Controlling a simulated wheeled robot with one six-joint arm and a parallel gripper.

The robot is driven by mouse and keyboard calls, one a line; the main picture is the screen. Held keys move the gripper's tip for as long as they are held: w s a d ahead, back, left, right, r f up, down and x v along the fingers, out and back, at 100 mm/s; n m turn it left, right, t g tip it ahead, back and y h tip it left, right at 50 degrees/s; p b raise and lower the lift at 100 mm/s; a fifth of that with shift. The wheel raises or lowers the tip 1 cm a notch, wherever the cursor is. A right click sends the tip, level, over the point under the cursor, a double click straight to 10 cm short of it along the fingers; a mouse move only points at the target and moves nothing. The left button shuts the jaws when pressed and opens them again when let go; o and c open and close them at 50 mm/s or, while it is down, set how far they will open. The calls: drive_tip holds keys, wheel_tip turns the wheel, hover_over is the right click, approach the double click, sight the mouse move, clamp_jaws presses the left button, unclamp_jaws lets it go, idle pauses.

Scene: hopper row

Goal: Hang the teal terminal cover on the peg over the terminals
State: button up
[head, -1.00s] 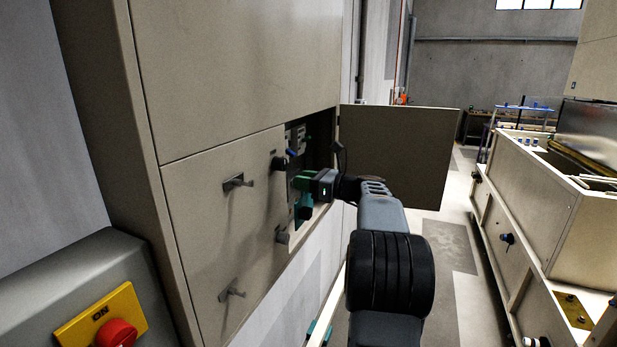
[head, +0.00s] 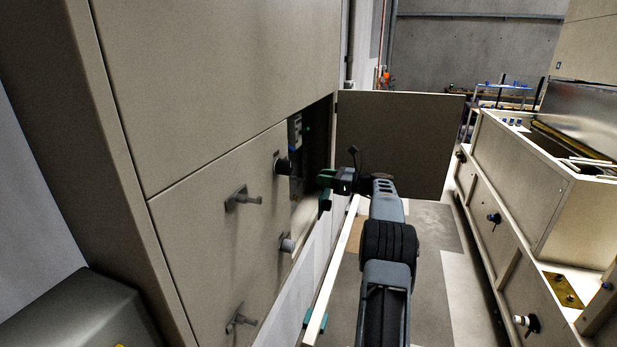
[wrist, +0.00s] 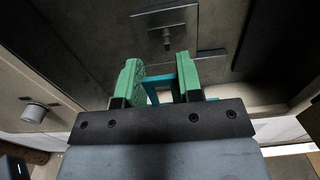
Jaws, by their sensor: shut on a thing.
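The teal terminal cover (wrist: 184,72) shows as a thin teal frame between the green fingers of my gripper (wrist: 160,80). In the head view my gripper (head: 328,183) is shut on the cover (head: 324,202), which hangs just below the fingertips. They are at the mouth of the open cabinet compartment, near its right side. In the wrist view a short peg (wrist: 167,42) on a square plate stands out ahead of the fingers, apart from the cover. I cannot make out the terminals clearly.
The cabinet door (head: 400,140) stands open behind my gripper. The front panel carries protruding handles (head: 240,199), a black knob (head: 283,167) and a grey knob (head: 287,243). A pale rail (head: 333,270) runs below the opening. The aisle floor to the right is clear.

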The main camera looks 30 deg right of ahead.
drive_tip(key=shift+w+d+f, duration=0.15)
drive_tip(key=shift+w+d, duration=0.05)
drive_tip(key=shift+w, duration=0.1)
drive_tip(key=shift+w+a, duration=0.15)
drive_tip(key=shift+x, duration=2.6)
drive_tip(key=shift+w+a, duration=0.15)
drive_tip(key=shift+x, duration=1.25)
drive_tip(key=shift+f, duration=0.35)
drive_tip(key=o, duration=1)
